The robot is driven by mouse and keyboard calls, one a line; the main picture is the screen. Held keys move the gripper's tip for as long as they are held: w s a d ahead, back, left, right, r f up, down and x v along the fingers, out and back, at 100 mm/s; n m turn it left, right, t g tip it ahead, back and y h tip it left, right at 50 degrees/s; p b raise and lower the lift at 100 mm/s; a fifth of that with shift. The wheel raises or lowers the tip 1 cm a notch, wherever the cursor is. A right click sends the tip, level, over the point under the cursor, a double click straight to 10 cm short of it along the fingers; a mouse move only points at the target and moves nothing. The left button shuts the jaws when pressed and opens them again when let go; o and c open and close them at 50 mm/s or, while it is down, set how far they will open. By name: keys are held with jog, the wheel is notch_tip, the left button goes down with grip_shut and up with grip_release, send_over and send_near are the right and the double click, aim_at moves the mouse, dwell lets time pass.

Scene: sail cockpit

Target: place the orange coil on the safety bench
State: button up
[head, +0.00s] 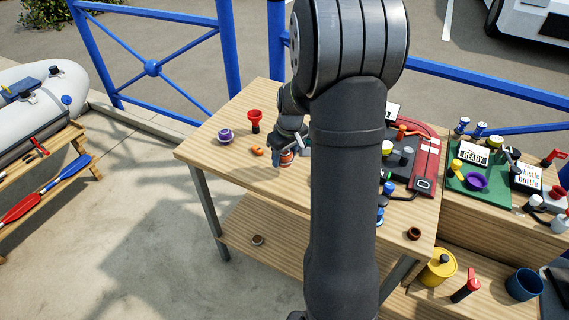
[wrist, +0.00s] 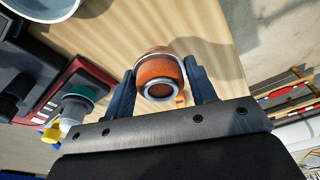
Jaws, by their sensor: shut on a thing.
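My gripper (head: 287,146) is shut on an orange-brown round piece (head: 286,158) with a pale band, over the wooden table. In the wrist view, the piece (wrist: 158,72) sits between both fingers of my gripper (wrist: 160,84), with a pale ring around a dark centre facing the camera. I cannot tell if it is the orange coil. A small bright orange thing (head: 257,151) lies on the table just left of my gripper.
A red funnel-like piece (head: 254,120) and a purple round piece (head: 225,136) stand on the table (head: 208,152), left of my gripper. A red-edged case (head: 425,160) lies at its right. A green tray (head: 478,185) sits farther right. My arm hides the table's middle.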

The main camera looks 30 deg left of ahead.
aim_at(284, 165)
jog(key=shift+a+f, duration=0.15)
jog(key=shift+a, duration=0.05)
jog(key=shift+f, duration=1.95)
jog(key=shift+f, duration=0.15)
jog(key=o, duration=1)
jog(key=shift+o, duration=0.2)
jog(key=r, duration=0.4)
jog(key=d+r, duration=0.1)
jog(key=r, duration=0.7)
jog(key=shift+s+d+r, duration=0.1)
jog(key=shift+s+d, duration=0.3)
